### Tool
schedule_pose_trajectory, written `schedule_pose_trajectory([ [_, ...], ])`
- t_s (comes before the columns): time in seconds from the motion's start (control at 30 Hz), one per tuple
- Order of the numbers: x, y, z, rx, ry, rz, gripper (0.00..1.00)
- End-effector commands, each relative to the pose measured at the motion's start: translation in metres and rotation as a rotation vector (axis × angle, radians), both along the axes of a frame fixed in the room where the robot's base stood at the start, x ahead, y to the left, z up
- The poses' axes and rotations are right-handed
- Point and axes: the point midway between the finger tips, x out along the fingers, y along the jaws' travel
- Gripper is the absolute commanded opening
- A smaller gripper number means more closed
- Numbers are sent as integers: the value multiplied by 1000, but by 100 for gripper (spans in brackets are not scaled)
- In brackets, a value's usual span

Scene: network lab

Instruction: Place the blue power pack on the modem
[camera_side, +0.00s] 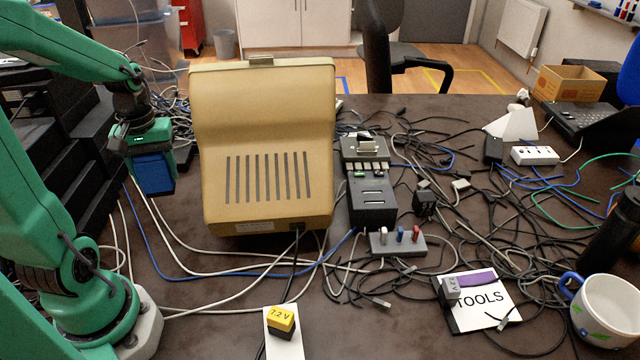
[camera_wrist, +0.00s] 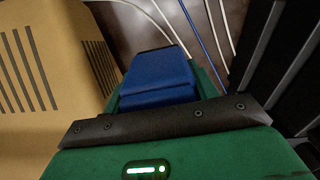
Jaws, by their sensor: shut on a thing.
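The blue power pack (camera_side: 155,174) hangs below my gripper (camera_side: 150,158) at the left of the side view, left of the beige case. My gripper is shut on it. In the wrist view the blue pack (camera_wrist: 158,78) sits between the green fingers, beside the beige case. It appears to be above the table. I cannot tell for sure which device is the modem; a dark box with two slots (camera_side: 373,203) stands right of the beige case, with a row of small lit parts at its back edge.
A large beige vented case (camera_side: 265,140) stands right of my gripper, between it and the dark box. A yellow-and-black pack (camera_side: 281,322) sits on a white block in front. A grey-and-purple pack (camera_side: 468,284) lies on a TOOLS card. Cables cover much of the table.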

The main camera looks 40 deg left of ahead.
Motion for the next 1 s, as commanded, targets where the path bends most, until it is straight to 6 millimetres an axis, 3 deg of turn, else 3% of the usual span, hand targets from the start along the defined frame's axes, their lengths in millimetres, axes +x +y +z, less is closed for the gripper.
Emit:
schedule_pose_trajectory([
  [0.27, 7, 8, 3, 1, -1, -4, 23],
  [0.47, 24, 27, 10, 1, -1, -19, 23],
  [1.0, 89, 116, 30, 1, -1, -84, 23],
])
